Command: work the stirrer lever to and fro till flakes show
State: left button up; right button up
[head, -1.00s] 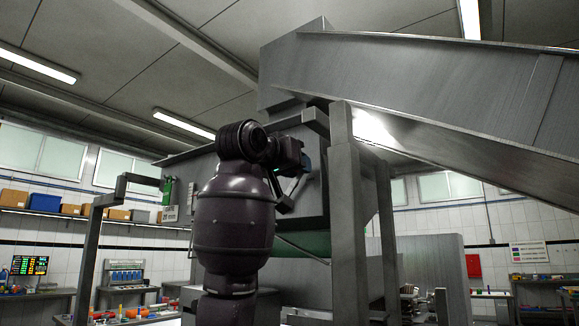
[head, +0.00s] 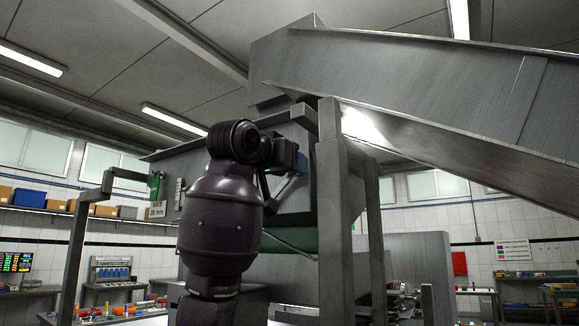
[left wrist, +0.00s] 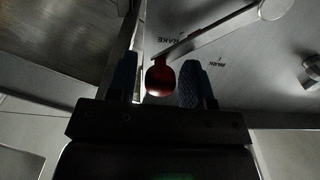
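The knob cannot be made out there. No flakes are visible. My right gripper is not in view.
A large sloping metal chute (head: 420,85) runs from above the hopper down to the right. A steel post (head: 329,220) stands just right of my gripper. Workbenches and a shelf of boxes (head: 60,205) line the walls behind.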

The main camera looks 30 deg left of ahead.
pick_arm(q)
jog(key=shift+o, duration=0.4)
jog(key=s+b, duration=0.2)
jog(key=s, duration=0.8)
jog(key=shift+s+a, duration=0.35)
jog(key=shift+a, duration=0.1)
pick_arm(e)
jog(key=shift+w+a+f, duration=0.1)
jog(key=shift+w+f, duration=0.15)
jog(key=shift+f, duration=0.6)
